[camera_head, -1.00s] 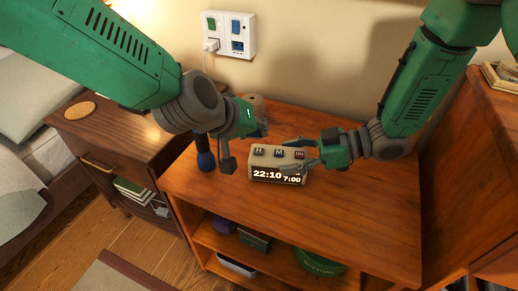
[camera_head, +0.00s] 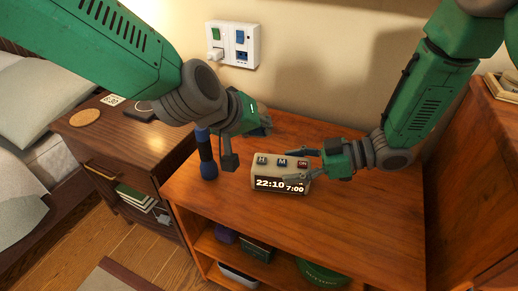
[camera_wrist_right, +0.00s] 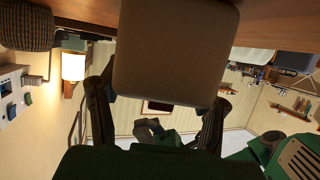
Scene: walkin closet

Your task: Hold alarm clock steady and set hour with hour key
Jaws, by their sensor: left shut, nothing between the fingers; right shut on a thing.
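The alarm clock (camera_head: 279,174) stands on the wooden cabinet top, its display reading 22:10 and 7:00. On its top are an H key (camera_head: 262,160), an M key (camera_head: 282,162) and a red ON key (camera_head: 303,164). My right gripper (camera_head: 302,165) is shut on the clock's right end. In the right wrist view the clock's plain side (camera_wrist_right: 175,52) fills the space between the fingers. My left gripper (camera_head: 229,162) is shut and empty, to the left of the clock and apart from it.
A dark blue flashlight (camera_head: 207,155) stands upright left of my left gripper on the cabinet top (camera_head: 350,215). A wall socket plate (camera_head: 233,43) is behind. A nightstand (camera_head: 125,140) stands at left. The front right of the top is clear.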

